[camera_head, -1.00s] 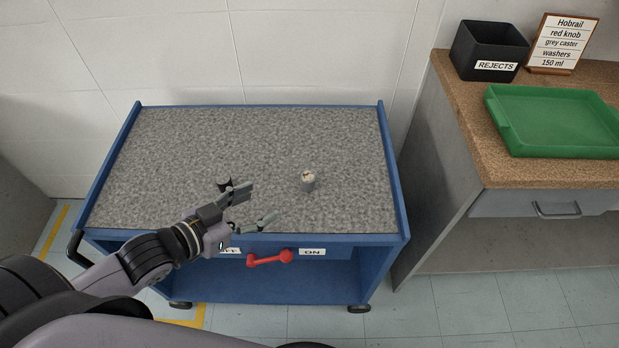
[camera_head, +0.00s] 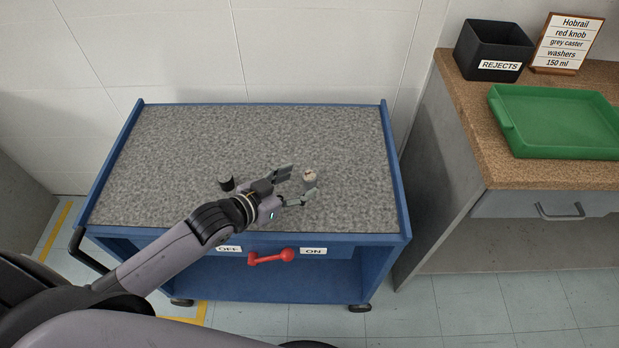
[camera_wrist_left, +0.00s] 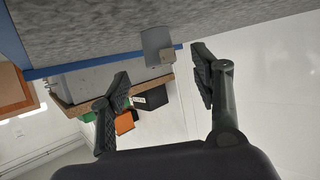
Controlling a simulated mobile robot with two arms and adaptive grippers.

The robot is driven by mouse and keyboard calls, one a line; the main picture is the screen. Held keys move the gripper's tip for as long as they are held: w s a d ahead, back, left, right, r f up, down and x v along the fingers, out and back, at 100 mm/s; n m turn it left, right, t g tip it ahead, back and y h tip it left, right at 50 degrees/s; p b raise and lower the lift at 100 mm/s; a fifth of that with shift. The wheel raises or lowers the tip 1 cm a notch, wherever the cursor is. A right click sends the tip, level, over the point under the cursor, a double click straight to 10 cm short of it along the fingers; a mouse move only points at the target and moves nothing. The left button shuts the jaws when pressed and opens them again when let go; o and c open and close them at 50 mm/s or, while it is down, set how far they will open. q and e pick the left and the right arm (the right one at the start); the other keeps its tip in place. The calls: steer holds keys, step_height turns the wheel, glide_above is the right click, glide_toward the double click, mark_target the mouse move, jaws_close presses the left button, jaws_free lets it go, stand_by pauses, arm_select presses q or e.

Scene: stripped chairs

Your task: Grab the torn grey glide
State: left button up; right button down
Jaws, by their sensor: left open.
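The torn grey glide (camera_head: 310,180) is a small grey cylinder with a pale, brownish, ragged top. It stands on the speckled top of the blue cart, right of centre. My left gripper (camera_head: 301,184) is open, low over the cart top, with its fingers pointing right at the glide. In the head view the lower finger partly covers the glide's base. In the left wrist view the glide (camera_wrist_left: 154,42) appears between and just beyond the two open fingertips (camera_wrist_left: 161,66), apparently not touched. My right gripper is not in view.
A small black cylinder (camera_head: 227,183) stands on the cart (camera_head: 200,140) beside my left wrist. A red lever (camera_head: 270,256) sits on the cart's front between OFF and ON labels. At right, a bench holds a black REJECTS bin (camera_head: 492,48), a green tray (camera_head: 560,120) and a sign (camera_head: 568,42).

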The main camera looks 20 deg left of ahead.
mark_target(306, 179)
arm_select(q)
steer(key=shift+x, duration=1.55)
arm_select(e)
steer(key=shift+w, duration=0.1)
arm_select(q)
steer(key=shift+c, duration=0.3)
steer(key=c, duration=1)
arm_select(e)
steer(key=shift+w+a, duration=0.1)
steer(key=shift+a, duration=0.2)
arm_select(q)
steer(key=shift+r, duration=0.1)
